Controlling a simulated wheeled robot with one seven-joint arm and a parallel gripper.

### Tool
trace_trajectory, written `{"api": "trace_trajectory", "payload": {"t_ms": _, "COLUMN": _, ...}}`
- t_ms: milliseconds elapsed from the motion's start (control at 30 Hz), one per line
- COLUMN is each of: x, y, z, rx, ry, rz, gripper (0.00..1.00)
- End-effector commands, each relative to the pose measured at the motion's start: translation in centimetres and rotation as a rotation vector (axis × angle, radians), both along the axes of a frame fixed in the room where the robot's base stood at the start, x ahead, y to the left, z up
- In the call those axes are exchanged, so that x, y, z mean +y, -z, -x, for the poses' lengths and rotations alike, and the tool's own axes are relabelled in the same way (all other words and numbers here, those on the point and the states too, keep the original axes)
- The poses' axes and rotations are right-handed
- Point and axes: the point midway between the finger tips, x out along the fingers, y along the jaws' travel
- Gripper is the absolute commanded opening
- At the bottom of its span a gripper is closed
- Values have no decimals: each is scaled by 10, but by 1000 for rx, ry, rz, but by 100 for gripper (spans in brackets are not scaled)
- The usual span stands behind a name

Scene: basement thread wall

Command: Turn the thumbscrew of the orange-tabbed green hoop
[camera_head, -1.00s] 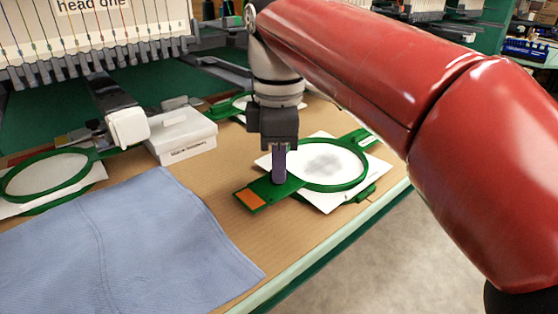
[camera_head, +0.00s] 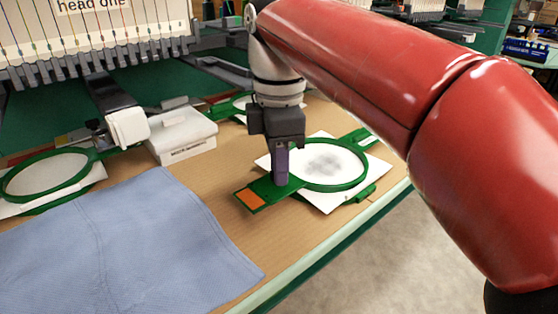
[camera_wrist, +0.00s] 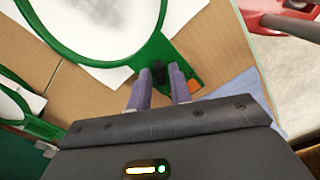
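The green hoop (camera_head: 366,178) with the orange tab (camera_head: 250,198) lies on the table, with white cloth stretched in it. It also shows in the wrist view (camera_wrist: 150,50), with its orange tab (camera_wrist: 194,86) partly hidden behind a finger. The dark thumbscrew (camera_wrist: 158,73) stands at the hoop's near edge in the wrist view. My gripper (camera_wrist: 159,76) points down there, its two purple fingers apart on either side of the thumbscrew. Narrow gaps seem to show beside it, so contact is not clear. In the head view my gripper (camera_head: 281,180) hides the thumbscrew.
A second green hoop (camera_head: 10,192) lies at the left, and another (camera_head: 240,101) lies behind my gripper. A white box (camera_head: 182,136) stands left of my gripper. A blue cloth (camera_head: 120,245) covers the front left. The embroidery machine (camera_head: 95,40) stands at the back.

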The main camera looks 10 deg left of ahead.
Motion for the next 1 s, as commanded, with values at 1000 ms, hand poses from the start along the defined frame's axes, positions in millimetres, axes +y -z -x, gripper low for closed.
{"api": "trace_trajectory", "payload": {"t_ms": 1000, "x": 0, "y": -75, "z": 0, "rx": -1, "ry": 0, "rz": 0, "gripper": 33}}
